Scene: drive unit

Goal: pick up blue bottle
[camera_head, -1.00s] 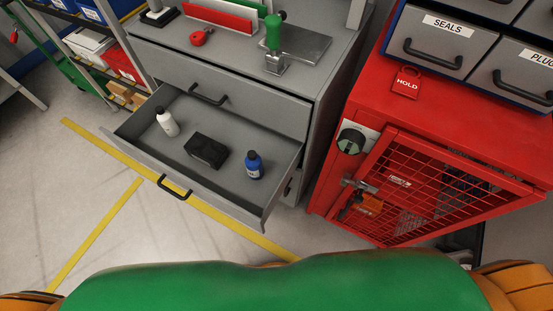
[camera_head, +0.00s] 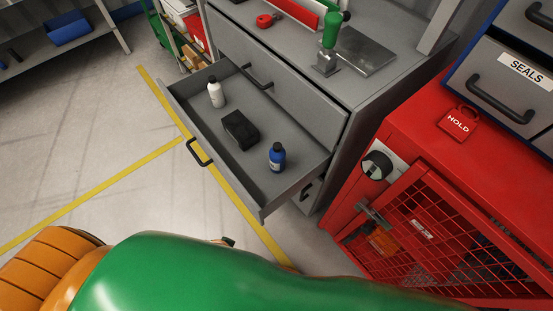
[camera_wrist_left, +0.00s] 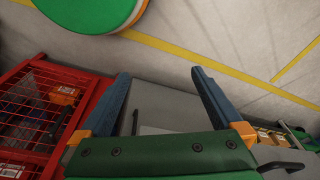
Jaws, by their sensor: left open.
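A blue bottle (camera_head: 277,157) with a dark cap stands upright in the open grey drawer (camera_head: 200,129), near its right end, in the head view. A black box (camera_head: 240,130) and a white bottle (camera_head: 216,92) are in the same drawer to its left. My left gripper (camera_wrist_left: 160,75) shows in the left wrist view with its two blue fingers spread apart and nothing between them. A grey surface lies behind the fingers; the blue bottle is not visible there. Neither gripper shows in the head view, where my green and orange arm parts fill the bottom.
A red mesh cabinet (camera_head: 405,165) stands right of the drawer unit and also shows in the left wrist view (camera_wrist_left: 45,100). A green-handled tool (camera_head: 330,45) stands on the unit's top. Open floor with yellow lines (camera_head: 90,195) lies at left.

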